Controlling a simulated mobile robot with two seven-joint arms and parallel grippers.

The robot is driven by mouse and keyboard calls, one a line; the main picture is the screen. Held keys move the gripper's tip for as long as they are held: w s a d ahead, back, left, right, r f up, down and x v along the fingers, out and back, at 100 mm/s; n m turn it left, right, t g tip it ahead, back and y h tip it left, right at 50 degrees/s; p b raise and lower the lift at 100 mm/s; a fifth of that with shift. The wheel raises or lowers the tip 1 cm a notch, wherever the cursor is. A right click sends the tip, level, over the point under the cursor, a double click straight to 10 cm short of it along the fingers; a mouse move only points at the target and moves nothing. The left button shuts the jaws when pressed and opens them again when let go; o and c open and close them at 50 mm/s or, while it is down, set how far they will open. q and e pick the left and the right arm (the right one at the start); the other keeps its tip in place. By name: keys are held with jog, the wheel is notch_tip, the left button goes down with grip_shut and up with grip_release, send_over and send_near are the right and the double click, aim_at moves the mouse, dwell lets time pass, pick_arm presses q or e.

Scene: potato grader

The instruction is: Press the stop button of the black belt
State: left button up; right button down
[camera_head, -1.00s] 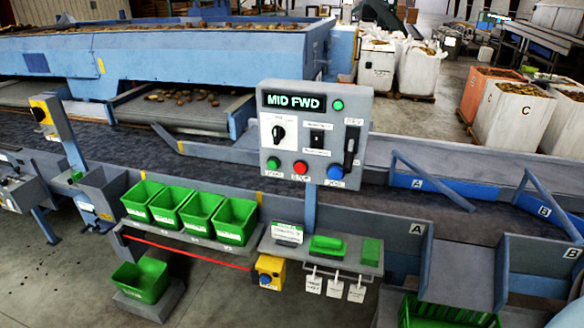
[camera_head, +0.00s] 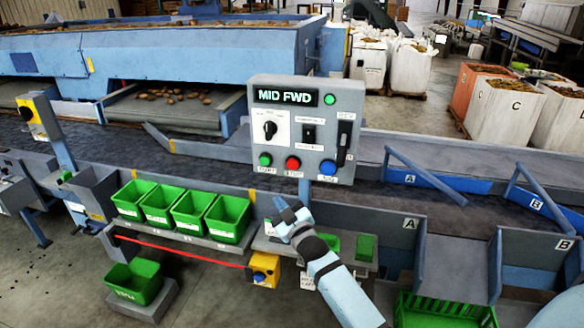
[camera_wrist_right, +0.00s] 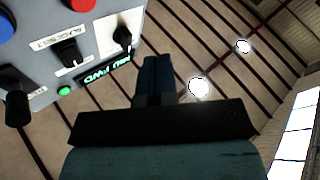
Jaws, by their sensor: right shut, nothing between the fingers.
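The grey control panel (camera_head: 340,100) shows "MID FWD" on its display (camera_head: 287,97). Along its lower edge are a green button (camera_head: 265,160), a red button (camera_head: 293,164) labelled as stop, and a blue button (camera_head: 328,167). The dark belt (camera_head: 100,150) runs behind the panel. My right gripper (camera_head: 281,204) is shut and empty, in front of and below the panel, apart from the red button. In the right wrist view its fingers (camera_wrist_right: 155,64) point up, with the red button (camera_wrist_right: 83,4) at the top left edge. My left gripper is out of view.
Several green bins (camera_head: 228,217) stand on a shelf left of my right arm. A yellow box with a blue button (camera_head: 264,269) hangs below the shelf. A black lever (camera_head: 345,140) and a knob (camera_head: 270,130) stick out of the panel.

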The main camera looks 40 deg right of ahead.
aim_at(293, 164)
jog(key=shift+t+h, duration=0.3)
jog(key=shift+h, duration=0.1)
jog(key=r, duration=0.1)
jog(key=w+d+r, duration=0.1)
jog(key=w+r, duration=0.1)
jog(key=shift+d+r, duration=0.1)
jog(key=shift+d, duration=0.25)
jog(key=w+d+b, duration=0.3)
jog(key=w+d, duration=0.2)
jog(key=d, duration=0.1)
jog(key=shift+w+d, duration=0.3)
jog(key=shift+d, duration=0.05)
dwell(1.0)
jog(key=shift+w+d+b, duration=0.1)
jog(key=shift+d+b, duration=0.05)
jog(key=shift+b, duration=0.15)
